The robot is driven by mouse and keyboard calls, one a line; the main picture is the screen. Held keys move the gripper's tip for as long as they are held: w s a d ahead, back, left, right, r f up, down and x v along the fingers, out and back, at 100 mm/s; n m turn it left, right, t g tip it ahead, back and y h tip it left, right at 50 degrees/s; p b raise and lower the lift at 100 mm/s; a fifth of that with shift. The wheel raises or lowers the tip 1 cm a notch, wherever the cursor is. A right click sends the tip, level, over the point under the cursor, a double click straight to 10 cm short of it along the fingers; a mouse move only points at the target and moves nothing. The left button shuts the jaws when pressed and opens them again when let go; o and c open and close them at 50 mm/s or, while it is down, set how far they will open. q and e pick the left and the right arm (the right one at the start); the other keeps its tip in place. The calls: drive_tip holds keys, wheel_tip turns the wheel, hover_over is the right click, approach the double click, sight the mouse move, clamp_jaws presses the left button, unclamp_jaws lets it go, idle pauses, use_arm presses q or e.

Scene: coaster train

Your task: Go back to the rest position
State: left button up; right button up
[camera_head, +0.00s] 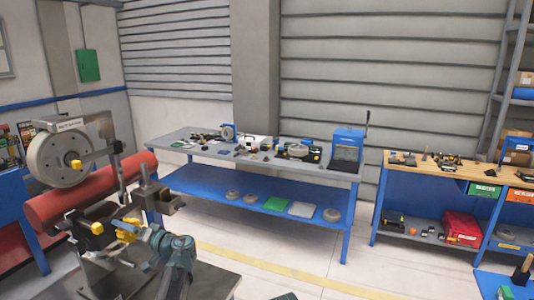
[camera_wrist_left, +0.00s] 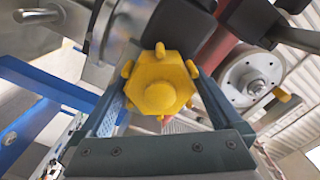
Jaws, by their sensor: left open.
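My left gripper (camera_head: 146,234) is at the lower left of the head view, beside a machine with yellow knobs. In the left wrist view my left gripper (camera_wrist_left: 160,100) is open, with its two fingers apart on either side of a yellow lobed knob (camera_wrist_left: 162,88). The knob faces the camera between the fingers; I cannot tell whether a finger touches it. A yellow knob (camera_head: 127,226) also shows just beyond the gripper in the head view. My right gripper is not in view.
The machine carries a grey wheel (camera_head: 50,158) beside a red cylinder (camera_head: 60,204). A blue-framed workbench (camera_head: 185,152) with small parts stands behind. A second bench with a wooden top (camera_head: 440,174) is at the right. The floor (camera_head: 330,262) between is mostly clear.

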use_arm(q)
drive_tip(key=n, duration=0.5)
idle(0.5)
drive_tip(key=shift+s, duration=0.2)
